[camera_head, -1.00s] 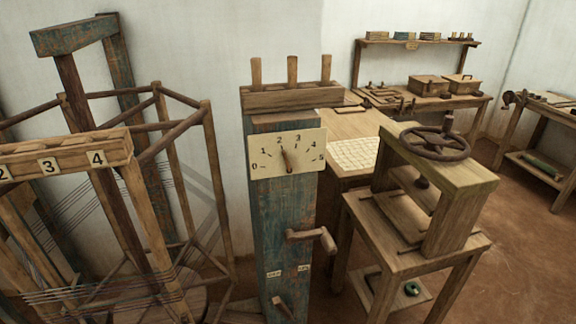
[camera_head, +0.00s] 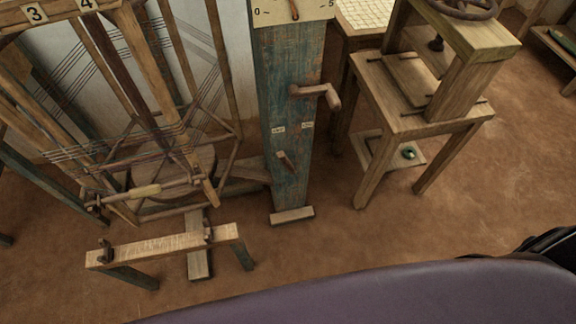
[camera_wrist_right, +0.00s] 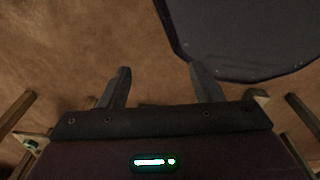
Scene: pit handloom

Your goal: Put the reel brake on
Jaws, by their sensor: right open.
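A blue, worn wooden post (camera_head: 288,98) stands in the middle of the head view. A small wooden lever (camera_head: 285,160) sits low on it, under two small pale labels (camera_head: 278,130); it looks like the brake lever, and its upper end leans left towards the left label. The label text is too small to read. A wooden crank handle (camera_head: 318,92) sticks out higher on the post. The reel frame (camera_head: 165,110) with threads stands to the left. My right gripper (camera_wrist_right: 162,88) is open and empty over bare brown floor in the wrist view. My left gripper is not seen.
A low wooden bench (camera_head: 160,246) stands in front of the reel. A wooden press stand (camera_head: 425,125) is right of the post, with a green-topped item (camera_head: 408,153) on its lower shelf. The brown floor (camera_head: 340,235) before the post is clear.

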